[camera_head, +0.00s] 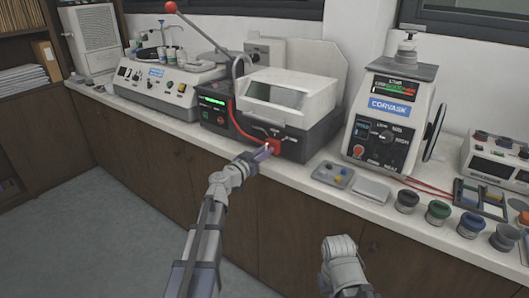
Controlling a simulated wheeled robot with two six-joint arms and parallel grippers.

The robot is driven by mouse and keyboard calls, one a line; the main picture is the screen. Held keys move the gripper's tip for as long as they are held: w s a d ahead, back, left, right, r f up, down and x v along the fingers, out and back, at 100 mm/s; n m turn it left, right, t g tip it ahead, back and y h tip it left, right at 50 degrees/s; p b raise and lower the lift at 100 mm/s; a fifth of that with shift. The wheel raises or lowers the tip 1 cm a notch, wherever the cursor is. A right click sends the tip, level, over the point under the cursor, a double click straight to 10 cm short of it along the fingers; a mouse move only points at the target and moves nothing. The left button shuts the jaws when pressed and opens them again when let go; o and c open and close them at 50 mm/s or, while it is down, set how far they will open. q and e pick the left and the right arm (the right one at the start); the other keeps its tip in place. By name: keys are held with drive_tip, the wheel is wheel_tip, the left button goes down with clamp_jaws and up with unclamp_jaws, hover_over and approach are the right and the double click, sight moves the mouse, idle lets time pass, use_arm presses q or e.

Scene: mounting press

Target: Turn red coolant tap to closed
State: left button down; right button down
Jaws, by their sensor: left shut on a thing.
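The red coolant tap (274,146) is on the lower front of the dark machine (303,137) with the clear-windowed white hood, in the middle of the head view. A red hose (233,117) curves along the machine's left side towards the tap. My left gripper (266,150) is at the tap, shut on it, and its fingers hide part of it. The tap's exact angle is too small to tell. My right arm shows at the bottom, below the counter edge; the fingers of its gripper cannot be made out.
A white Corvask machine (388,125) stands to the right, with a small grey tray (333,174) before it. Several coloured jars (438,212) line the counter's front right. Open floor lies at lower left.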

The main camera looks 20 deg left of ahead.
use_arm(q)
drive_tip(key=shift+n, duration=0.4)
drive_tip(key=n, duration=0.3)
drive_tip(key=shift+a+n, duration=0.15)
drive_tip(key=shift+n, duration=0.15)
drive_tip(key=shift+f+n, duration=0.1)
drive_tip(key=shift+n, duration=2.2)
drive_tip(key=c, duration=0.8)
unclamp_jaws()
drive_tip(key=shift+w, duration=0.1)
drive_tip(key=shift+o, duration=0.2)
drive_tip(key=shift+a, duration=0.1)
drive_tip(key=v, duration=0.7)
drive_tip(key=shift+s, duration=0.4)
